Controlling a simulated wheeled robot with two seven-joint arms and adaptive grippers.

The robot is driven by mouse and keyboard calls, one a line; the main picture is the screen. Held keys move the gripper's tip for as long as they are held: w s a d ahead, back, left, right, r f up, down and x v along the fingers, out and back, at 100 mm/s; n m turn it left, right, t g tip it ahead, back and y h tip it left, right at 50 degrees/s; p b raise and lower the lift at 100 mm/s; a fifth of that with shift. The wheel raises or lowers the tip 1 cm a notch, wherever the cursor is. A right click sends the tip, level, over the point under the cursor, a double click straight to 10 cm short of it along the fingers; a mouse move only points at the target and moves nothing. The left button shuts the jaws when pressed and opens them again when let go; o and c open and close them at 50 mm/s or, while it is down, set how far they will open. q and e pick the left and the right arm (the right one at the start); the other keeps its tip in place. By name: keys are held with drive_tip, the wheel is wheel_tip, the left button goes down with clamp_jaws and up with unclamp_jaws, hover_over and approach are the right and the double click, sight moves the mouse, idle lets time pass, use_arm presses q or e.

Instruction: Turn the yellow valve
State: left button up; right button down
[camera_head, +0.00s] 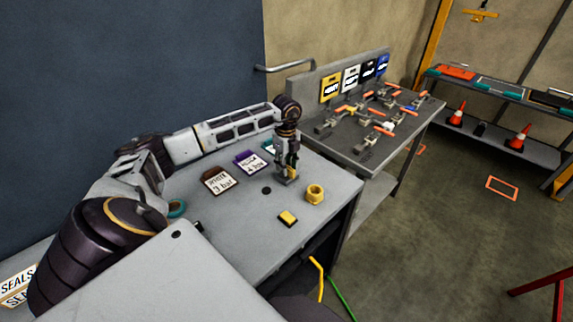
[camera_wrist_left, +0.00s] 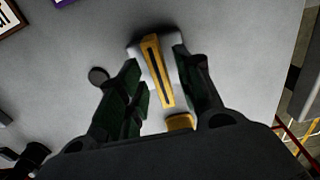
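In the left wrist view a yellow slotted bar (camera_wrist_left: 153,70), which looks like the yellow valve, sits on a pale grey body (camera_wrist_left: 138,50) on the bench. My left gripper (camera_wrist_left: 162,80) is open, with one finger on each side of the bar; a gap shows on the left, and contact on the right cannot be told. In the head view my left gripper (camera_head: 286,178) points down at the bench and hides the bar. My right gripper is out of view.
On the grey bench (camera_head: 235,222), a yellow ring-shaped piece (camera_head: 315,195) and a yellow-topped block (camera_head: 288,219) stand close to the gripper. Brown (camera_head: 219,181) and purple (camera_head: 250,163) cards lie behind. A second table (camera_head: 350,147) with orange-handled clamps is at the right.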

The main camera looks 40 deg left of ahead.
use_arm(q)
drive_tip(key=shift+c, duration=0.3)
clamp_jaws()
